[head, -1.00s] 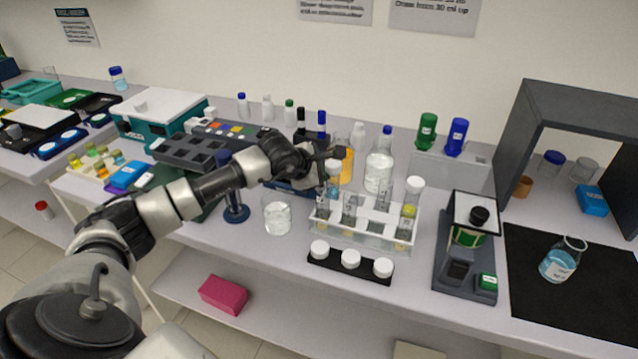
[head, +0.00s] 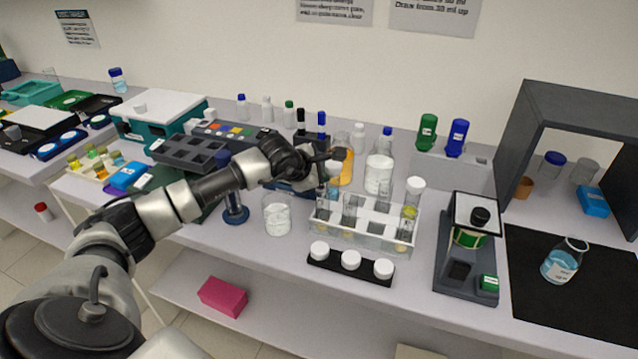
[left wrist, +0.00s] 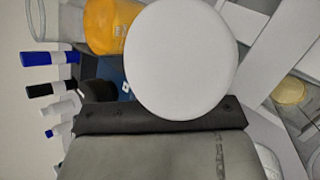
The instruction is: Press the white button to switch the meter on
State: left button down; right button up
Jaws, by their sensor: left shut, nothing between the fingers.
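My left gripper (head: 338,157) is shut and empty. It is in the air near the left end of the clear tube rack, in front of the orange beaker (head: 345,168). In the left wrist view its dark body fills the bottom, and a large white disc (left wrist: 180,60) lies close in front of the lens; I cannot tell what it belongs to. A dark panel with coloured keys (head: 235,131) stands at the back left, away from the gripper. I cannot make out for certain which thing is the meter's white button. My right gripper is out of view.
The clear rack (head: 362,238) holds several tubes. A black strip with three white round caps (head: 351,260) lies before it. A glass beaker (head: 277,214) stands to the left, and a dark instrument (head: 466,270) to the right. Several bottles line the back.

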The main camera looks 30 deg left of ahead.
pick_arm(q)
jog(key=shift+r, duration=0.6)
notch_tip(320, 180, up, 6)
jog(key=p, duration=0.2)
jog(key=shift+p, duration=0.35)
jog(key=shift+f, duration=0.1)
